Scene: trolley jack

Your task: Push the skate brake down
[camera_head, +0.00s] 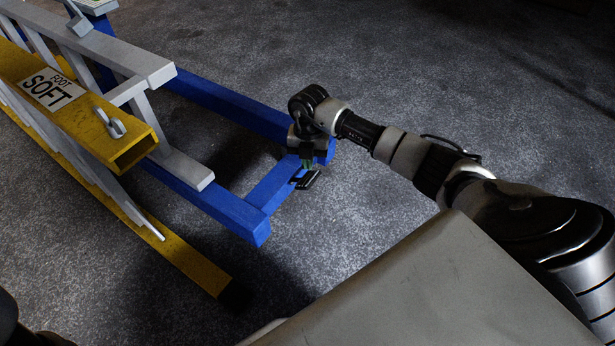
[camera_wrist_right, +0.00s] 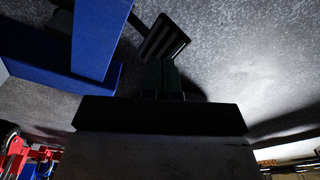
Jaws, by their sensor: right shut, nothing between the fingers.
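The skate brake shows as a small black slotted pedal (camera_head: 308,180) by the end crossbar of the blue frame (camera_head: 232,212). In the right wrist view the pedal (camera_wrist_right: 163,37) lies just beyond my fingertips, beside a blue beam (camera_wrist_right: 100,38). My right gripper (camera_head: 307,164) is shut and empty, pointing down close above the pedal. In the wrist view its dark fingers (camera_wrist_right: 162,75) point toward the pedal's lower edge. I cannot tell whether they touch it. My left gripper is not in view.
The grey floor (camera_head: 430,80) is open behind and to the right of my right arm.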

